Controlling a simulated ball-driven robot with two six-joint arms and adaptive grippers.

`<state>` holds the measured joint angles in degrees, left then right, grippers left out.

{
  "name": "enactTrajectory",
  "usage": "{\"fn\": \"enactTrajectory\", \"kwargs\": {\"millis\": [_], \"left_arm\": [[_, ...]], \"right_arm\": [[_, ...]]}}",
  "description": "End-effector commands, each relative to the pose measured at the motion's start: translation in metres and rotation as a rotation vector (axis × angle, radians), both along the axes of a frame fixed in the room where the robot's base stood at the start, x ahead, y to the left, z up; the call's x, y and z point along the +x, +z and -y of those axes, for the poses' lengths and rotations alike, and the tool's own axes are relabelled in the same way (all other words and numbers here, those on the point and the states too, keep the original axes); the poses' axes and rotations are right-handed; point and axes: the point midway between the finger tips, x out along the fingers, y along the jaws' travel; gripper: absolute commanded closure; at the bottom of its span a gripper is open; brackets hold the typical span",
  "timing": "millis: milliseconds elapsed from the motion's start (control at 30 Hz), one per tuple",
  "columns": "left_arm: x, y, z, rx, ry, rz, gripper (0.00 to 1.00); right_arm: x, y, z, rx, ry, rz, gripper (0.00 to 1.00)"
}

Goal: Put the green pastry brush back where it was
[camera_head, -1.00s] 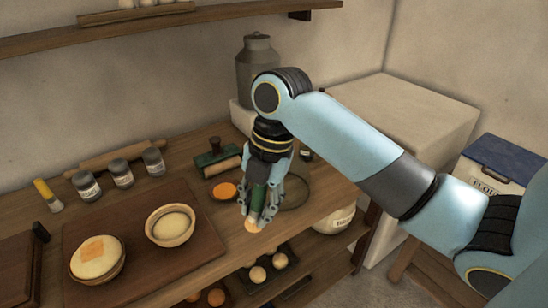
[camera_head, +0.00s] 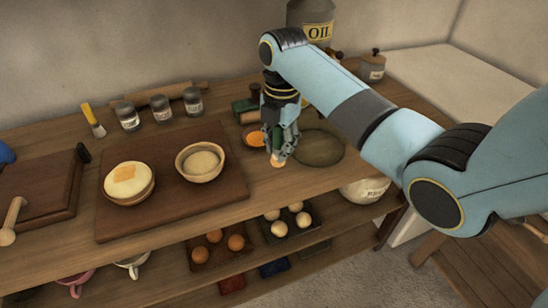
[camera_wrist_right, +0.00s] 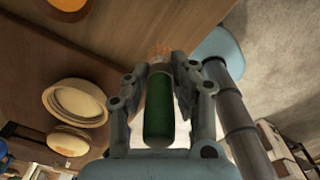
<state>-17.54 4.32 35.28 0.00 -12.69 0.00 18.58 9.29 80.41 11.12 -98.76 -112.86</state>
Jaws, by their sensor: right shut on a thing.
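The green pastry brush (camera_wrist_right: 158,110) is in my right gripper (camera_wrist_right: 160,82), with its green handle between the fingers and its pale bristles pointing away from the palm. In the head view my right gripper (camera_head: 281,148) is shut on it and points down over the worktop. The bristle tip (camera_head: 278,164) shows just below the fingers, between the small orange bowl and the dark round plate. I cannot tell whether the tip touches the wood. My left gripper is not in view.
The dark round plate (camera_head: 326,150) lies right of the gripper, the orange bowl (camera_head: 252,139) left. A board (camera_head: 120,225) with two bowls is further left. A yellow-handled brush (camera_head: 94,120) and several jars (camera_head: 161,108) stand behind. The worktop's front edge is close.

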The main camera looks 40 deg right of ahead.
Motion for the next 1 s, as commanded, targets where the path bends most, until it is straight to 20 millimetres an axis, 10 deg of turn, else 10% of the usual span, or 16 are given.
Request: {"fn": "enactTrajectory", "kwargs": {"millis": [867, 900, 1000], "left_arm": [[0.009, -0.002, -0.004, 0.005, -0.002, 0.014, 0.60], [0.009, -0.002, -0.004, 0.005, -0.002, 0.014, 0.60], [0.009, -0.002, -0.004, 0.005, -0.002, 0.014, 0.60]], "right_arm": [[0.020, -0.056, 0.002, 0.000, 0.000, 0.000, 1.00], [0.020, -0.056, 0.002, 0.000, 0.000, 0.000, 0.74], [0.020, -0.056, 0.002, 0.000, 0.000, 0.000, 0.61]]}}
